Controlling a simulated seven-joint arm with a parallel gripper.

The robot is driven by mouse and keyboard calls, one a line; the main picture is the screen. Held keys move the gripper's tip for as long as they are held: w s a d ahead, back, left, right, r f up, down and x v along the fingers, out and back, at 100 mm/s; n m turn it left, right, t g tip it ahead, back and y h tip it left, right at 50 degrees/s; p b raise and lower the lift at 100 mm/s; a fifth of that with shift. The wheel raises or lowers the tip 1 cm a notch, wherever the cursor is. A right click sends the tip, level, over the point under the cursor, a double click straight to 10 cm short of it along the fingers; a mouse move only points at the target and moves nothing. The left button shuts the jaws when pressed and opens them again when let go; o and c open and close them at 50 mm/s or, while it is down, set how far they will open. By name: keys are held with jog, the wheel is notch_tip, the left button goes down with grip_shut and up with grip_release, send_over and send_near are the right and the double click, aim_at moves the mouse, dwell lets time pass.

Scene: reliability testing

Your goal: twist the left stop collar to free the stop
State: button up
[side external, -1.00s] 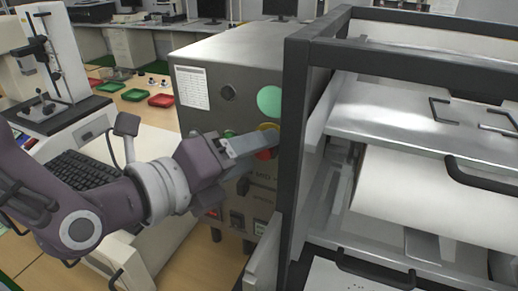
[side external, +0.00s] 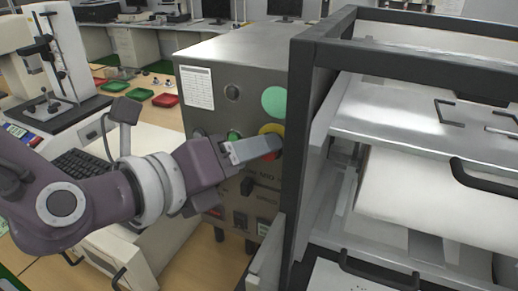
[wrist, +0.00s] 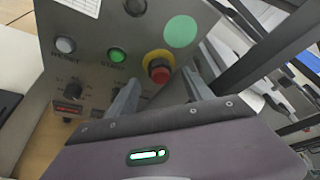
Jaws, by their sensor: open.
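A red stop button (wrist: 159,74) with a yellow collar (wrist: 157,57) is on the front panel of a grey metal cabinet. The yellow collar (side external: 271,129) also shows in the side view, partly hidden by my fingers. My gripper (wrist: 162,75) is open, with one finger on each side of the red button in the wrist view. In the side view my gripper (side external: 279,144) reaches across the panel to the button. I cannot tell whether the fingers touch the collar. Only one such stop is visible.
The cabinet (side external: 232,66) also carries a green lit button (wrist: 116,55), a white button (wrist: 65,45), black knobs and a green round sticker (wrist: 180,31). A dark frame (side external: 300,130) with metal shelves stands close on the right. A keyboard (side external: 77,163) lies left.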

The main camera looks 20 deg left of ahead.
jog(key=x, duration=0.4)
grip_shut()
jog(key=m+y, duration=0.1)
jog(key=m, duration=0.1)
jog(key=m+y, duration=0.1)
jog(key=shift+d+r+m+g+y, duration=0.1)
jog(key=shift+d+m+g+y, duration=0.1)
jog(key=shift+m+g+y, duration=0.15)
